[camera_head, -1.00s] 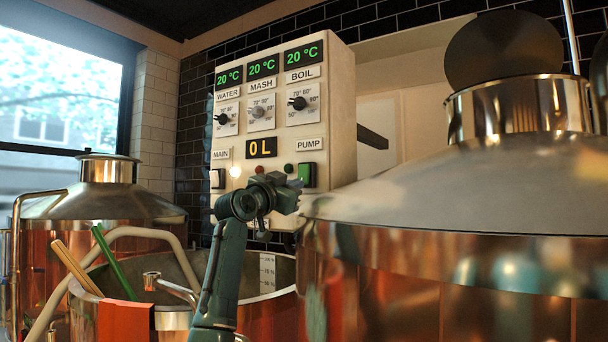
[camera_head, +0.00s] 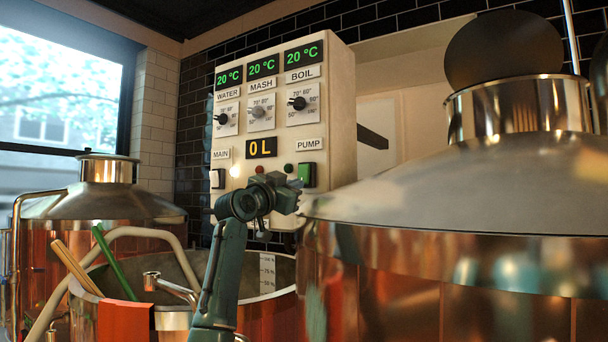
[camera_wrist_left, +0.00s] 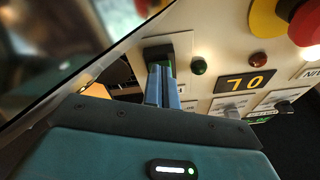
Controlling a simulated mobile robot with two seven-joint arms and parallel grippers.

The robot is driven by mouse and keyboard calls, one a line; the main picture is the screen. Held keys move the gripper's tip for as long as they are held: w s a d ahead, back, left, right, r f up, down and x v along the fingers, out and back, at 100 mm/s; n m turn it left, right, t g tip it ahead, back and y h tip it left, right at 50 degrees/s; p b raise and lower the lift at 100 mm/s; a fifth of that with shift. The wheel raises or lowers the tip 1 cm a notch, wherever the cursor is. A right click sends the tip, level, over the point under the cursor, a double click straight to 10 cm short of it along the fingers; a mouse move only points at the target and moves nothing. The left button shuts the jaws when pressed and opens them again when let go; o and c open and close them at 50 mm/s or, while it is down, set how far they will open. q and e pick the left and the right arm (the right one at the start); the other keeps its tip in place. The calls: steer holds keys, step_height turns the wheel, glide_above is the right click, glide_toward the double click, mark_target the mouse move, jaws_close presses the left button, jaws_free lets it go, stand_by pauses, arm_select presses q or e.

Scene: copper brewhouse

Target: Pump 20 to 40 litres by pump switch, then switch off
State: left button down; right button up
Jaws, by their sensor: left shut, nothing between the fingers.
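The pump switch (camera_head: 307,174) is a green rocker in a dark frame under the PUMP label on the white control panel (camera_head: 335,130). It also shows in the left wrist view (camera_wrist_left: 157,53), partly covered by my fingers. The litre display (camera_head: 261,148) reads 0 L; it shows upside down in the left wrist view (camera_wrist_left: 244,83). My left gripper (camera_head: 298,186) is shut and empty, just below and in front of the pump switch. In the left wrist view its fingertips (camera_wrist_left: 160,72) overlap the switch's lower part; I cannot tell whether they touch it. My right gripper is out of view.
The main switch (camera_head: 217,178) is left on the panel. A red button on yellow (camera_wrist_left: 305,22) shows in the wrist view. A large copper kettle (camera_head: 450,200) fills the right; an open copper vessel (camera_head: 268,300) and another kettle (camera_head: 125,205) stand left.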

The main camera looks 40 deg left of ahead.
arm_select(q)
steer(key=shift+w+a, duration=0.1)
steer(key=shift+w, duration=0.5)
stand_by(0.6)
steer(key=shift+s+f+b, duration=0.1)
steer(key=shift+s+b, duration=0.35)
steer(key=shift+b, duration=0.05)
steer(key=shift+r+b+v, duration=0.2)
steer(key=shift+b+v, duration=0.3)
steer(key=shift+v, duration=0.35)
steer(key=shift+r+b+v, duration=0.2)
steer(key=shift+b+v, duration=0.3)
steer(key=shift+v, duration=0.3)
steer(key=shift+r+b+v, duration=0.2)
steer(key=shift+b+v, duration=0.3)
steer(key=shift+v, duration=0.35)
steer(key=shift+s, duration=0.15)
